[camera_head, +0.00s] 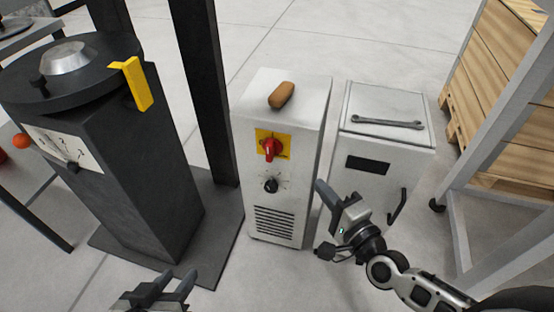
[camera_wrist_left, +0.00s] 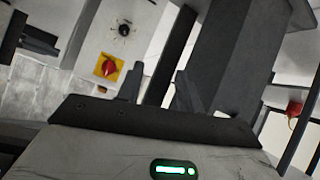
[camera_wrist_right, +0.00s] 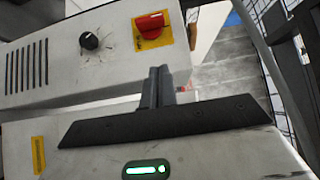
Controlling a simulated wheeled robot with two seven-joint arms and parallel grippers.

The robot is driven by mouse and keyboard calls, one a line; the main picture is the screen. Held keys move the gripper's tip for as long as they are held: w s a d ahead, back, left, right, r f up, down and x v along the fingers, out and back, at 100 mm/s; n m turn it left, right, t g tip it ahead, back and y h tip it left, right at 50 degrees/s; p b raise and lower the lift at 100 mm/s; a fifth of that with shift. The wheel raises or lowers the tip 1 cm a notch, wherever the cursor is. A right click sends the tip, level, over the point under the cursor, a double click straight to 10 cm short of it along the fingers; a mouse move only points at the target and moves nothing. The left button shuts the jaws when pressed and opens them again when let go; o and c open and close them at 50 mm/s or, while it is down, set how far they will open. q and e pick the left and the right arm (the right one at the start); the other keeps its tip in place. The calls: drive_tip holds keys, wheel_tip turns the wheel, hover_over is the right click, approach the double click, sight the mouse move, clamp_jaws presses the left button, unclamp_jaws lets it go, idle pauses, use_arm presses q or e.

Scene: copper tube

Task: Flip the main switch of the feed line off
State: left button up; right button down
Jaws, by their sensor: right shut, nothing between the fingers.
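The main switch is a red rotary knob (camera_head: 269,147) on a yellow plate (camera_head: 284,141), high on the front of a white cabinet (camera_head: 299,187). It also shows in the left wrist view (camera_wrist_left: 108,68) and the right wrist view (camera_wrist_right: 149,27). I cannot read its position for sure. My right gripper (camera_head: 322,188) is shut and empty, right of and below the switch in the head view. In the right wrist view its fingertips (camera_wrist_right: 158,72) appear just below the yellow plate, not on the knob. My left gripper (camera_head: 172,282) is open and empty, low at the bottom edge.
A black dial (camera_head: 270,185) and vent slots sit below the switch. A brown object (camera_head: 281,95) lies on the cabinet top. A second white cabinet (camera_head: 377,164) with a wrench (camera_head: 387,122) stands at the right. A dark machine (camera_head: 138,185) and post (camera_head: 203,80) stand left.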

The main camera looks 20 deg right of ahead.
drive_tip(key=shift+s+r, duration=0.1)
drive_tip(key=shift+s, duration=0.1)
drive_tip(key=shift+w, duration=0.1)
approach(274, 146)
drive_tip(key=w+d, duration=0.2)
drive_tip(key=w, duration=0.2)
drive_tip(key=shift+w+a, duration=0.2)
drive_tip(key=shift+a, duration=0.35)
drive_tip(key=shift+w+a, duration=0.2)
drive_tip(key=shift+a, duration=0.4)
drive_tip(key=shift+w+a, duration=0.3)
drive_tip(key=shift+a, duration=0.2)
